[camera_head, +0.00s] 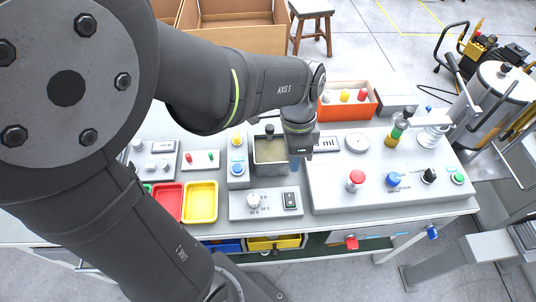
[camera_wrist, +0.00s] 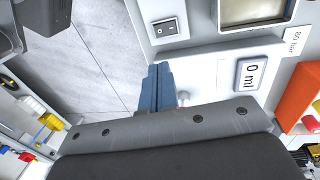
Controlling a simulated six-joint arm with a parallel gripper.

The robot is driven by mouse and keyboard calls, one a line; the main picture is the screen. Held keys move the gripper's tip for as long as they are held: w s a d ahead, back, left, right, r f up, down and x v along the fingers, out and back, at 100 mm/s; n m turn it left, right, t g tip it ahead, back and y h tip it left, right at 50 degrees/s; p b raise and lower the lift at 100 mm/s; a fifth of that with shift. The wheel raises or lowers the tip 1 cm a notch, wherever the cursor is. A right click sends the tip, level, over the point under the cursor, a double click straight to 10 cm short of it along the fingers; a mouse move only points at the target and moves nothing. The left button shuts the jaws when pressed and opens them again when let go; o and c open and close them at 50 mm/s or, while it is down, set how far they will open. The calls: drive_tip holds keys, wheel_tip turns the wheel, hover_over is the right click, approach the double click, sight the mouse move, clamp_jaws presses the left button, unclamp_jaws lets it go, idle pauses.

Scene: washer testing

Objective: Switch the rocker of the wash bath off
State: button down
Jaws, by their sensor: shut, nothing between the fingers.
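The wash bath (camera_head: 270,170) is a metal basin of pale liquid in a grey housing. Its front panel carries a round white knob (camera_head: 253,201) and a dark rocker (camera_head: 291,200). In the wrist view the rocker (camera_wrist: 166,28) is near the top, beside the basin (camera_wrist: 255,12). I cannot tell which way it is tipped. My gripper (camera_wrist: 160,66) has blue fingers, shut and empty, pointing toward the rocker's panel but apart from the rocker in the picture. In the head view my gripper (camera_head: 295,164) is at the basin's right edge, behind the rocker, mostly hidden by my wrist.
A large panel with a red button (camera_head: 355,180), a blue knob (camera_head: 393,180) and a black knob (camera_head: 429,175) lies right. Red (camera_head: 168,202) and yellow (camera_head: 200,202) trays stand left. An orange bin (camera_head: 347,107) is behind.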

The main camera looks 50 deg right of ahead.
sight(290, 202)
drive_tip(key=f, duration=0.4)
drive_tip(key=s+a+f, duration=0.1)
drive_tip(key=f, duration=0.8)
drive_tip(key=shift+s+a+f, duration=0.25)
drive_tip(key=shift+f, duration=0.1)
drive_tip(key=shift+s+a+f, duration=0.1)
drive_tip(key=shift+a+f, duration=0.05)
drive_tip(key=shift+f, duration=0.05)
drive_tip(key=shift+w+d+r, duration=0.15)
drive_tip(key=shift+w+d, duration=0.45)
drive_tip(key=shift+d, duration=0.05)
wheel_tip(290, 202, up, 14)
drive_tip(key=w+d, duration=0.1)
drive_tip(key=shift+w+d, duration=0.25)
drive_tip(key=shift+w, duration=0.05)
